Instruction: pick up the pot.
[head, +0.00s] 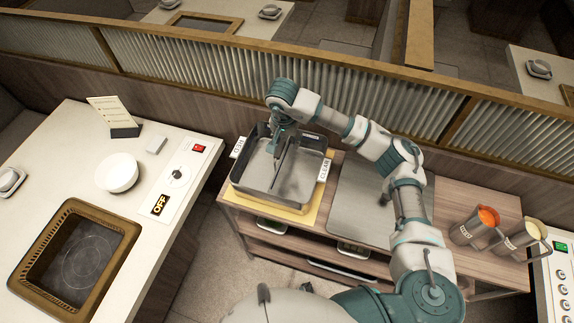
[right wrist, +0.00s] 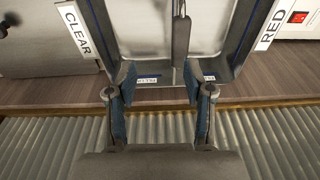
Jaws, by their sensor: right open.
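The pot is a grey rectangular metal vessel (head: 258,173) with a divider inside. It sits on a yellow board (head: 295,216) on the wooden cart, with a tag reading CLEAR at its right side and another tag at its left. My right gripper (head: 277,150) reaches down at the pot's back part, near the divider, and hides some of it. In the right wrist view its two fingers (right wrist: 159,82) are apart, close to the pot's end wall (right wrist: 160,68) and the divider. I cannot tell whether they touch the pot. My left gripper is not in view.
A grey metal plate (head: 368,211) lies right of the pot, partly under my right arm. Two metal jugs, orange-filled (head: 471,230) and cream-filled (head: 520,241), stand further right. A ribbed partition (head: 250,65) runs behind. The left table has a white bowl (head: 117,172) and framed cooktop (head: 85,262).

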